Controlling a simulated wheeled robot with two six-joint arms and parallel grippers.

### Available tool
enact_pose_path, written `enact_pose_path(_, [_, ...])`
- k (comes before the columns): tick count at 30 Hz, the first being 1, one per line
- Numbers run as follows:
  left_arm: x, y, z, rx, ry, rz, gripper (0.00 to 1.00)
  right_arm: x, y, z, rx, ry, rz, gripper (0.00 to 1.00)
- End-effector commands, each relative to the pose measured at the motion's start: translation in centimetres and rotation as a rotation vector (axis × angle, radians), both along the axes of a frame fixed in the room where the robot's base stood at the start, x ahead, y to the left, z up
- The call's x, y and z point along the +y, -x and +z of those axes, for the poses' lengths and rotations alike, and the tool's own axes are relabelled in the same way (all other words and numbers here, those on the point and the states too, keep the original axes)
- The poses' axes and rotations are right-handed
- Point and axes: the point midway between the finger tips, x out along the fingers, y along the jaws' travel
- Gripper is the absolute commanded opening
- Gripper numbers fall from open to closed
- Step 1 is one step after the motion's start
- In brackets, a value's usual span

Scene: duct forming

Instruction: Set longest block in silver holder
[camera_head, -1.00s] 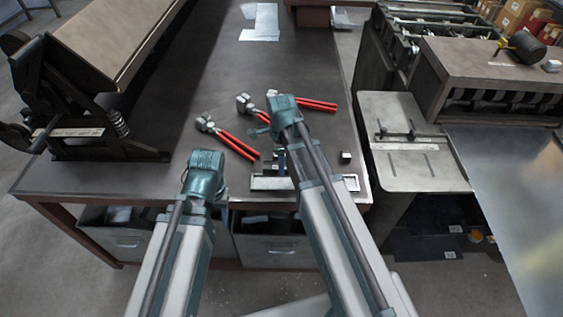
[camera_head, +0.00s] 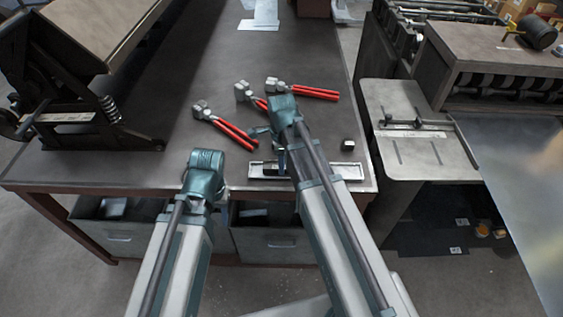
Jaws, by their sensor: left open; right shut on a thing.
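The silver holder (camera_head: 351,171) is a shallow, bright-rimmed tray near the table's front edge, partly covered by my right arm. My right gripper (camera_head: 270,140) is above its left part, shut on a dark block (camera_head: 274,157) that is largely hidden by the wrist. I cannot tell whether this block touches the holder. Another small dark block with a pale face (camera_head: 347,144) stands on the table behind the holder's right end. My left gripper (camera_head: 220,190) is open at the table's front edge, left of the holder, with its fingers mostly hidden.
Several red-handled pliers (camera_head: 234,134) lie behind the holder. A dark machine (camera_head: 90,110) stands on the table's left. Grey drawers (camera_head: 270,243) are under the table. A separate metal stand (camera_head: 415,150) is to the right. The table middle (camera_head: 245,60) is clear.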

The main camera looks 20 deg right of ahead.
Motion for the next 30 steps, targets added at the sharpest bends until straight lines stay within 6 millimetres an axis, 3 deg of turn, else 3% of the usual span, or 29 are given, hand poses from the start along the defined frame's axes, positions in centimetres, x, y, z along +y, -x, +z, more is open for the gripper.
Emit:
enact_pose_path(5, [0.0,0.0,0.0,0.000,0.000,0.000,0.50,0.0,0.0,0.0,0.000,0.000,0.000,0.00])
enact_pose_path(6, [0.0,0.0,0.0,0.000,0.000,0.000,0.50,0.0,0.0,0.0,0.000,0.000,0.000,0.50])
enact_pose_path(11, [0.0,0.0,0.0,0.000,0.000,0.000,0.50,0.0,0.0,0.0,0.000,0.000,0.000,0.79])
enact_pose_path(23, [0.0,0.0,0.2,0.000,0.000,0.000,0.50,0.0,0.0,0.2,0.000,0.000,0.000,0.80])
enact_pose_path(30, [0.0,0.0,2.0,0.000,0.000,0.000,0.50,0.0,0.0,2.0,0.000,0.000,0.000,0.80])
